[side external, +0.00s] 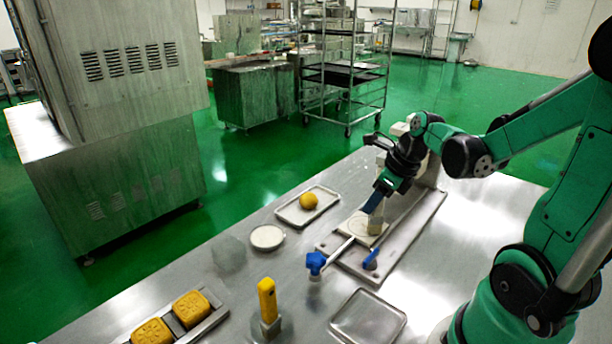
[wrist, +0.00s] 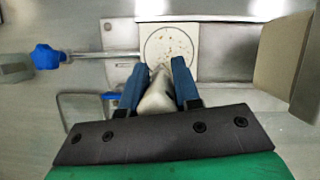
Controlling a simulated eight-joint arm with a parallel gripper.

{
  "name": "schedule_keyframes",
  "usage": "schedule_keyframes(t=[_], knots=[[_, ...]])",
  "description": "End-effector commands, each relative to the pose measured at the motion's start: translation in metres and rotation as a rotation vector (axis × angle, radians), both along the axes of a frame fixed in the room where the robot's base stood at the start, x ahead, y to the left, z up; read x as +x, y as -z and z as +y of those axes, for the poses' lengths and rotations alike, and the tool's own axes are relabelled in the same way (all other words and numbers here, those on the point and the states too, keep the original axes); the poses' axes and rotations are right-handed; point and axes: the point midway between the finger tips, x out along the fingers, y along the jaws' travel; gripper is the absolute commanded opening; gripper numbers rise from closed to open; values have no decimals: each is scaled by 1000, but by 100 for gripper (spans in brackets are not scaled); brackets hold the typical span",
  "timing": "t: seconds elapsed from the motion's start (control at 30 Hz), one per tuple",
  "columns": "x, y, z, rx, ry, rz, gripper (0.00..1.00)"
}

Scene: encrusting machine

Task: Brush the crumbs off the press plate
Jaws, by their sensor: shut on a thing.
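The press plate (wrist: 193,52) is a pale square with a ring mark and several orange crumbs (wrist: 170,45) inside it. It also shows in the side view (side external: 350,226), partly hidden. My gripper (wrist: 158,80) has two blue fingers shut on a pale tapered thing (wrist: 157,98). I cannot tell whether this is a brush. Its tip overlaps the plate's near edge in the wrist view; contact is unclear. In the side view my gripper (side external: 371,208) points down over the plate. A small blue-handled thing (side external: 371,256) lies on the press base.
A rod with a blue knob (side external: 315,262) extends left from the press. The press column (side external: 428,172) rises behind. A tray (side external: 285,216) with a yellow ball, a white dish (side external: 267,237), a yellow-handled tool (side external: 267,298), yellow moulded cakes (side external: 190,308) and an empty tray (side external: 345,326) surround it.

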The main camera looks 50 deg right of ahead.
Motion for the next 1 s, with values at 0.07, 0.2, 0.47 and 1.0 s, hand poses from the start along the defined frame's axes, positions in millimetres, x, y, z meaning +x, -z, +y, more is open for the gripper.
schedule_keyframes(t=[0.07,0.2,0.47,1.0], knots=[[0,-1,8,0,-3,0,0],[9,-3,11,0,-2,1,0],[33,-1,11,0,-1,0,0],[23,0,11,0,3,0,0]])
